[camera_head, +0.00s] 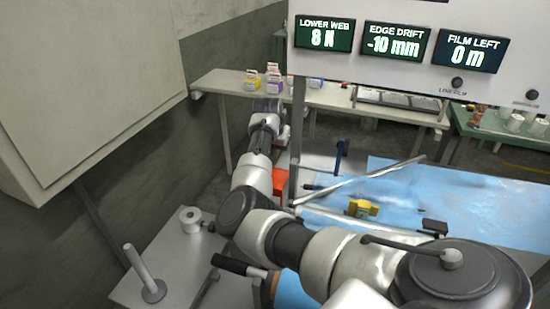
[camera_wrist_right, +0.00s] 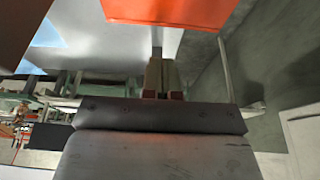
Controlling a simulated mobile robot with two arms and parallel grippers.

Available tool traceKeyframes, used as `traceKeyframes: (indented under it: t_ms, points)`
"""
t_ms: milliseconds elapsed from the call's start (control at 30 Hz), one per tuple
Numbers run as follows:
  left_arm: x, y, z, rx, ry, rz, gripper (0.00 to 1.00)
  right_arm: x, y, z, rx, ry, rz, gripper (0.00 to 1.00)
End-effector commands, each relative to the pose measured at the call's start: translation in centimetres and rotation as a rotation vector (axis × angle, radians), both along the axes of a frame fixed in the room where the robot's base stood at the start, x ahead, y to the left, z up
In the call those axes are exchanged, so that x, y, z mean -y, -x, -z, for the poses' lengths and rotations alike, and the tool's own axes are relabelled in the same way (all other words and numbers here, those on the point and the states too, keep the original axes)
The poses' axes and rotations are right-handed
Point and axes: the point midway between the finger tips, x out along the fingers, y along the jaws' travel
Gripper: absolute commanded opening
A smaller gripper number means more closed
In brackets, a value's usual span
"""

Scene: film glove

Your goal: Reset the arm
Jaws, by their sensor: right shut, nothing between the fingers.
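My right arm runs in the head view from the lower right to the elbow, then up and away along the left end of the blue-covered work area. In the right wrist view my right gripper (camera_wrist_right: 160,62) is shut and its fingers are empty. An orange part (camera_wrist_right: 170,12) is just beyond the fingertips in that view; whether they touch it I cannot tell. An orange part (camera_head: 280,181) also shows beside my forearm in the head view. My left gripper is not in view.
A grey cabinet (camera_head: 85,85) hangs at the left. A display panel (camera_head: 400,75) stands at the upper right. A blue film sheet (camera_head: 465,200) and a yellow piece (camera_head: 362,208) lie right of the arm. A spindle (camera_head: 145,275) stands at lower left. A back table (camera_head: 225,82) holds small boxes.

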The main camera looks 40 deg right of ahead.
Motion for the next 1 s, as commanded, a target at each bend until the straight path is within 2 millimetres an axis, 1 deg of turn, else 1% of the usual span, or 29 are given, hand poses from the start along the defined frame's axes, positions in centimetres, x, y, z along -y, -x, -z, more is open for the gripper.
traceKeyframes:
  t_ms: [33, 100, 200, 300, 400, 667, 767, 800, 867, 900, 1000]
  points:
    - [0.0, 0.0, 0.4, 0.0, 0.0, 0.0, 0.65, -0.2, 0.1, -1.0, 0.004, 0.002, 0.001, 0.0]
    - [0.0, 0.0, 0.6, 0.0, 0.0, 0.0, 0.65, -0.5, 0.2, -2.4, 0.003, 0.001, 0.0, 0.0]
    - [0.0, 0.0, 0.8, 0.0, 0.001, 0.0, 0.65, -0.8, 0.4, -4.0, 0.002, 0.0, 0.0, 0.0]
    - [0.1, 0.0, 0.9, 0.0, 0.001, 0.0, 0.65, -1.1, 0.5, -5.1, 0.002, 0.0, 0.001, 0.0]
    - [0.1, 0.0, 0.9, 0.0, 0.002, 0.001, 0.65, -1.2, 0.6, -5.7, 0.0, 0.0, 0.0, 0.0]
    - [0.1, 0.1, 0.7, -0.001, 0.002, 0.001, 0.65, -1.2, 0.6, -6.1, 0.0, -0.001, 0.0, 0.0]
    - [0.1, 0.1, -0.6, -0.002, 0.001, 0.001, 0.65, -1.2, 0.6, -7.5, 0.0, 0.0, 0.0, 0.0]
    - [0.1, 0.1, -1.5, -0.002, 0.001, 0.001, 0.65, -1.2, 0.6, -8.4, 0.0, 0.0, 0.0, 0.0]
    - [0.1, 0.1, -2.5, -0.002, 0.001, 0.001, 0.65, -1.2, 0.6, -9.4, 0.0, -0.001, 0.0, 0.0]
    - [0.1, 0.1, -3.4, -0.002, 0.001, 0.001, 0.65, -1.2, 0.6, -10.2, 0.0, -0.001, 0.0, 0.0]
    - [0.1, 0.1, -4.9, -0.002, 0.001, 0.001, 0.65, -1.2, 0.6, -11.6, 0.0, -0.001, 0.0, 0.0]
